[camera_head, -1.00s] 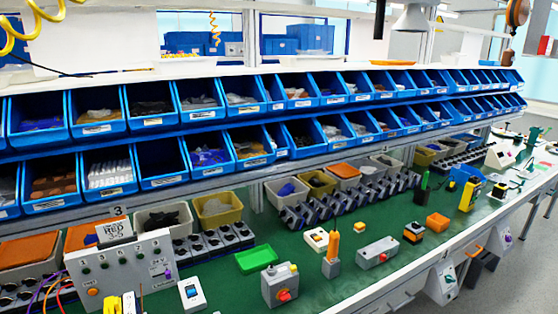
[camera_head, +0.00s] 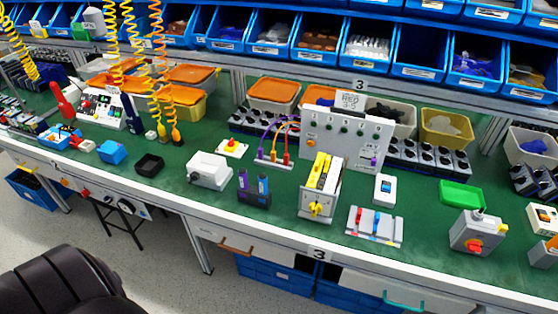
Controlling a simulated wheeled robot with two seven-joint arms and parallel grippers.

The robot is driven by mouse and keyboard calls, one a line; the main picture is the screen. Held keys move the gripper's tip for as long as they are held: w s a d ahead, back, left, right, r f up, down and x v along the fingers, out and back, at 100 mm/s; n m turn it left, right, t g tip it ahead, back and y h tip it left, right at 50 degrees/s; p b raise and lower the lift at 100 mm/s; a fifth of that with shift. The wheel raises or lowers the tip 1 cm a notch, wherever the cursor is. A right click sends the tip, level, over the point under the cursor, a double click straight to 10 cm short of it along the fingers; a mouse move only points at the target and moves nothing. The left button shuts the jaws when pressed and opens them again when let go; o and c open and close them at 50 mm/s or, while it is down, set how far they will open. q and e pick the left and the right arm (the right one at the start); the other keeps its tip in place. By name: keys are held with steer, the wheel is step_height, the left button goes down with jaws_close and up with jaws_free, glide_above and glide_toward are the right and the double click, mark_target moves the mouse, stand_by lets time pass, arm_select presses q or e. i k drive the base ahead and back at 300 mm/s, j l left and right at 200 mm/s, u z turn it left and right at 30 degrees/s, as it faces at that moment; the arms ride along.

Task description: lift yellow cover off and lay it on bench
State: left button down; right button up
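Another grey box (camera_head: 475,233) with a red knob on a yellow patch stands at the right. Neither of my grippers is in view.
A grey panel box (camera_head: 347,137) stands behind the middle box. A plate with red and blue parts (camera_head: 374,226), a dark holder with blue parts (camera_head: 254,188) and a white box (camera_head: 209,170) are nearby. Small patches of green bench are free between them.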

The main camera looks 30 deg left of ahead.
mark_target(315, 174)
steer(key=u, duration=0.7)
